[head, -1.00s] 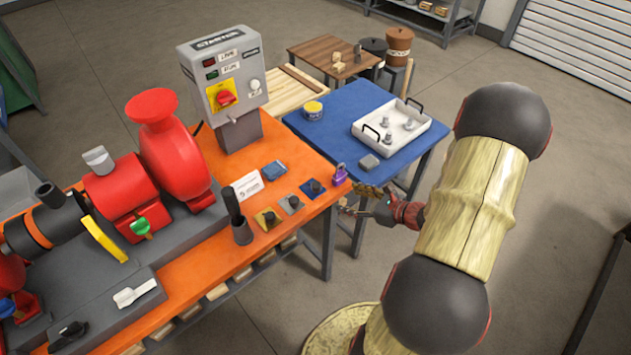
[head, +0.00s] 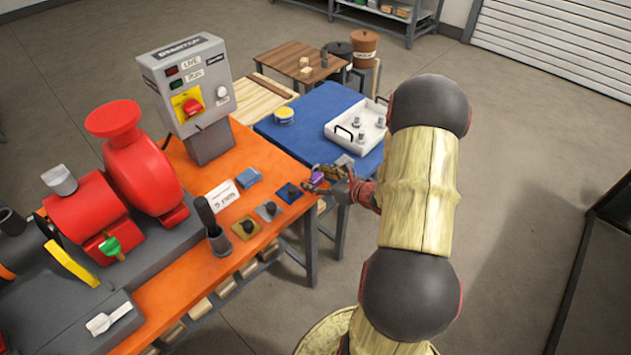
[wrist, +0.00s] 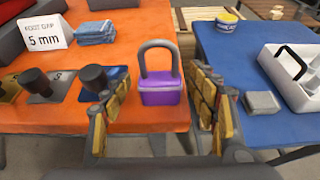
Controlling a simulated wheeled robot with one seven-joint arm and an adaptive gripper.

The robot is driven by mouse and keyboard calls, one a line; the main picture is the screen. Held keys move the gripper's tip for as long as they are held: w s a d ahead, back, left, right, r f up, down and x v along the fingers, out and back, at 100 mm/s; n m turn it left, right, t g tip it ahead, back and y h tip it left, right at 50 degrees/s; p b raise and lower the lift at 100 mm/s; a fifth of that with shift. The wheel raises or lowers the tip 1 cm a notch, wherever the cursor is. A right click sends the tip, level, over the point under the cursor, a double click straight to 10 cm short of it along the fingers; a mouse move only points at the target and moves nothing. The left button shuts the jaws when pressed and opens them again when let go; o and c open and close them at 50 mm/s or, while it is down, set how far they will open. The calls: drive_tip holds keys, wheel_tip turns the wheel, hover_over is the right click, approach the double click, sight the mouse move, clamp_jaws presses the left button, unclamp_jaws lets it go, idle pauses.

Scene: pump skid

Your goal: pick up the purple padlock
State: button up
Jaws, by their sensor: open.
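The purple padlock (wrist: 160,94) stands upright on the orange bench near its right edge, with its grey shackle up, in the wrist view. In the head view the padlock (head: 317,178) is small and partly covered by my gripper (head: 326,178). In the wrist view my gripper (wrist: 158,112) is open, with one yellow-padded finger to the left of the padlock and the other to its right. Both fingers look apart from the padlock. Nothing is held.
The orange bench (head: 262,243) carries small plates with black knobs (head: 267,210), a blue cloth (head: 248,178) and a white sign (head: 222,196). A blue table (head: 308,117) with a white tray (head: 344,137) and a grey block (wrist: 262,103) stands beside it.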

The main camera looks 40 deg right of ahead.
drive_tip(key=c, duration=0.3)
drive_tip(key=c, duration=1)
